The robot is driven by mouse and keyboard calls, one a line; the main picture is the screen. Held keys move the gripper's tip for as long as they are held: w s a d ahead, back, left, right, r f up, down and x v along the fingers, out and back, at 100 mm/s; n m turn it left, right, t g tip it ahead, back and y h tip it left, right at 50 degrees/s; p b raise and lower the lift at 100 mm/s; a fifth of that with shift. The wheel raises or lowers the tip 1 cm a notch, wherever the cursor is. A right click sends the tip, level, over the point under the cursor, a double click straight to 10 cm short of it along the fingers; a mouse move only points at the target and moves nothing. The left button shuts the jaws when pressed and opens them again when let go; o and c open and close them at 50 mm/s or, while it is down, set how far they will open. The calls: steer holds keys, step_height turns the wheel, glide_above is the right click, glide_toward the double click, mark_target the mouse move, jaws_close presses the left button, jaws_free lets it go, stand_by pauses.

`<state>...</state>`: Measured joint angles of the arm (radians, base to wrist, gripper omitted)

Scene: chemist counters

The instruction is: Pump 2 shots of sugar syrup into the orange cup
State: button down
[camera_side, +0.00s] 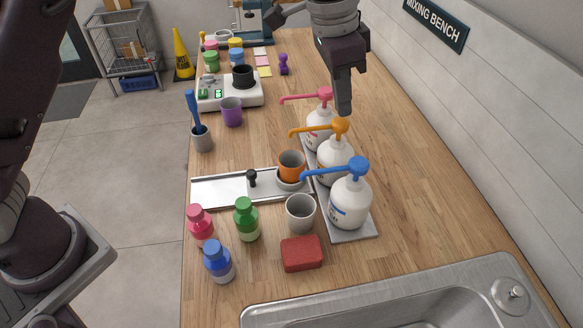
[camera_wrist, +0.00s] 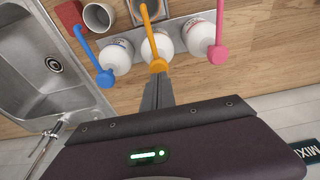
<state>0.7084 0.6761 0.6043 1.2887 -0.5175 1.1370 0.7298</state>
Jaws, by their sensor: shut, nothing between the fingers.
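Three white pump bottles stand in a row on a grey strip: one with a blue pump (camera_side: 350,203), one with an orange pump (camera_side: 333,164) and one with a pink pump (camera_side: 318,138). Their labels are too small to read. The orange cup (camera_side: 291,167) stands upright in a round holder on a metal slide tray (camera_side: 222,189), near the orange and blue spouts. My gripper (camera_side: 343,110) is shut and empty, pointing down just above or at the orange pump head (camera_side: 341,125). In the wrist view its fingertips (camera_wrist: 158,82) are close by the orange pump head (camera_wrist: 158,66); contact is unclear.
A grey cup (camera_side: 300,214), a red sponge (camera_side: 302,253) and several coloured bottles (camera_side: 246,219) stand in front. A sink (camera_side: 400,300) is at the near edge. A purple cup (camera_side: 231,112) and a scale (camera_side: 228,95) stand farther back. The wall (camera_side: 500,100) is right.

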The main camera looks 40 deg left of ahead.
steer(key=shift+f, duration=0.15)
steer(key=shift+f, duration=1.3)
steer(key=shift+r, duration=1.4)
steer(key=shift+f, duration=1.4)
steer(key=shift+r, duration=1.4)
